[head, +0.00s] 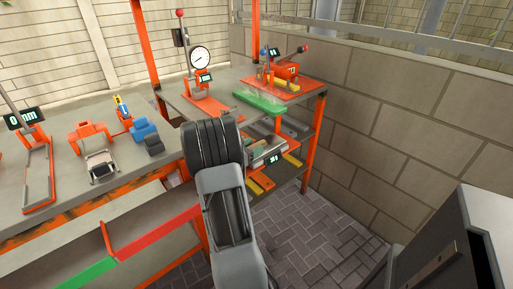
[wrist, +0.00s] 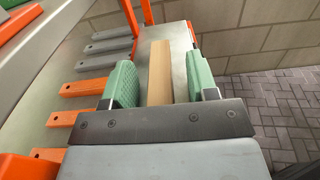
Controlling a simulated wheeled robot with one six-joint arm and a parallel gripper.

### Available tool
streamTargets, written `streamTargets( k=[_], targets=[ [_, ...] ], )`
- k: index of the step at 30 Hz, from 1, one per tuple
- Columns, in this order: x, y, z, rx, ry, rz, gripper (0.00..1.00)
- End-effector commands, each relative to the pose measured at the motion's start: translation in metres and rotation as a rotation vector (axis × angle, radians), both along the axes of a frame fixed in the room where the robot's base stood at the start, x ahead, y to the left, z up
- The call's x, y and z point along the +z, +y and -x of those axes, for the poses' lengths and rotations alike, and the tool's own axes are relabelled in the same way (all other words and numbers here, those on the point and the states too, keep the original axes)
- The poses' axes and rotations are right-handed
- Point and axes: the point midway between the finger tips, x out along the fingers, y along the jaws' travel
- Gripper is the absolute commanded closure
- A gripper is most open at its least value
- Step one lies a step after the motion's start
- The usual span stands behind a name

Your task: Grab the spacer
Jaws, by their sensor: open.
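In the wrist view, my gripper (wrist: 159,65) is open, with a green-padded finger on each side. A plain tan bar (wrist: 159,88) lies lengthwise between the fingers on a light grey surface (wrist: 178,38). Gaps show between the bar and both pads, and its near end is hidden behind my gripper's dark plate. No label shows, so I cannot tell for sure that this bar is the spacer. In the head view, my arm hides the fingers and the bar.
Several grey bars (wrist: 106,46) and orange pieces (wrist: 82,89) lie left of the fingers in the wrist view. An orange upright stands just beyond. The head view shows a bench (head: 63,190) with tools, a dial gauge (head: 200,59) and a block wall (head: 420,120) at right.

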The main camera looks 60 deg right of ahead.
Motion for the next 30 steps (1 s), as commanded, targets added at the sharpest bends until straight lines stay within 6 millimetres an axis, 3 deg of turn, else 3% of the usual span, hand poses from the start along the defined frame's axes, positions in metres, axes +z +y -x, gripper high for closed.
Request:
streamTargets(
  k=[2, 17, 25, 30],
  targets=[
    [0.0, 0.0, 0.0, 0.0, 0.0, 0.0, 0.52],
    [0.0, 0.0, 0.0, 0.0, -0.001, 0.0, 0.99],
    [0.002, 0.0, 0.0, 0.0, -0.001, 0.001, 1.0],
    [0.014, 0.0, 0.0, 0.0, -0.003, 0.002, 1.0]
  ],
)
